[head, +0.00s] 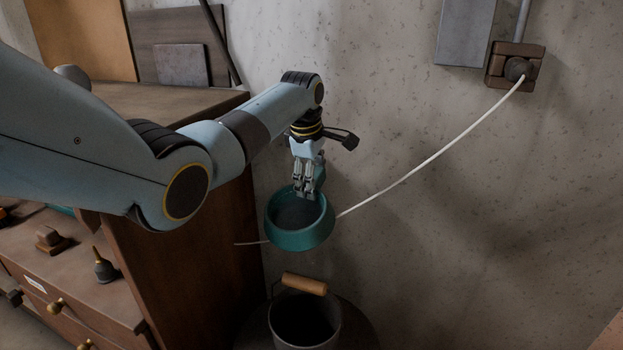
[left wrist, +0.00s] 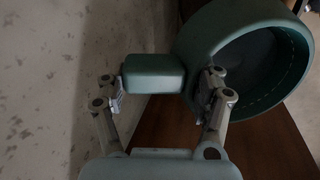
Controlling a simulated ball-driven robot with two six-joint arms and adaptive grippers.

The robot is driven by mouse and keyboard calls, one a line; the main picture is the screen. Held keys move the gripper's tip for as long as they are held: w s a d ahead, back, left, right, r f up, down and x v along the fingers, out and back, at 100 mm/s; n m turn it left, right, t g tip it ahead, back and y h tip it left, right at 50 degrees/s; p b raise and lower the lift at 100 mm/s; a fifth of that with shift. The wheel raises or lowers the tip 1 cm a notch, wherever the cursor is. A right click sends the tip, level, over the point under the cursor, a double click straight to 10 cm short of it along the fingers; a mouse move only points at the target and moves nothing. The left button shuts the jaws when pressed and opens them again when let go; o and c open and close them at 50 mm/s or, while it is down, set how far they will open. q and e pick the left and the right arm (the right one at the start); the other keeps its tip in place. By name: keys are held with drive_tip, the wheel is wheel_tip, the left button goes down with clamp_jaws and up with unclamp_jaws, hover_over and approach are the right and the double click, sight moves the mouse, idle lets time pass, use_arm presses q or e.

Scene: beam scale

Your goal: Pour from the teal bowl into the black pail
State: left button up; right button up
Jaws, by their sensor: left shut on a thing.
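The teal bowl (head: 302,241) hangs in the air in the head view, its opening facing up, with a dark grey inside; I cannot tell how full it is. My left gripper (head: 310,190) is shut on the bowl's far side. In the left wrist view the fingers (left wrist: 163,88) straddle a teal grip block (left wrist: 153,73) on the side of the bowl (left wrist: 205,28). The black pail (head: 305,343) stands below the bowl, apart from it, its inside dark and its wooden handle grip (head: 304,284) at the back. My right gripper is not in view.
A wooden cabinet (head: 185,260) with drawers stands left of the bowl and pail. Small tools (head: 104,266) lie on its lower ledge. A white cord (head: 430,158) runs from a wall box (head: 515,66) behind the bowl. The space to the right is free.

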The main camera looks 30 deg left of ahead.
sight(309, 214)
use_arm(q)
drive_tip(key=n, duration=0.2)
drive_tip(key=w+a+n+y, duration=0.1)
drive_tip(key=n, duration=0.1)
drive_tip(key=shift+w+a+f, duration=0.15)
drive_tip(key=shift+s+d+t+y+p, duration=0.25)
drive_tip(key=shift+s+t+y+p, duration=0.3)
drive_tip(key=shift+p, duration=0.25)
drive_tip(key=shift+s+d+t, duration=0.15)
drive_tip(key=shift+s+t, duration=0.1)
drive_tip(key=shift+t, duration=0.2)
drive_tip(key=s+d+t+y+b, duration=0.1)
drive_tip(key=t+b, duration=0.1)
drive_tip(key=b, duration=0.1)
drive_tip(key=s+d+f+t+y+b, duration=0.1)
drive_tip(key=s+b, duration=0.1)
drive_tip(key=b, duration=0.1)
drive_tip(key=s+d+t+y+b, duration=0.1)
drive_tip(key=s+t+b, duration=0.1)
drive_tip(key=b, duration=0.2)
drive_tip(key=shift+s+f+t+y, duration=0.1)
drive_tip(key=shift+f+t+y, duration=0.05)
drive_tip(key=shift+t+y, duration=0.15)
drive_tip(key=shift+r+p, duration=0.3)
drive_tip(key=shift+r, duration=0.1)
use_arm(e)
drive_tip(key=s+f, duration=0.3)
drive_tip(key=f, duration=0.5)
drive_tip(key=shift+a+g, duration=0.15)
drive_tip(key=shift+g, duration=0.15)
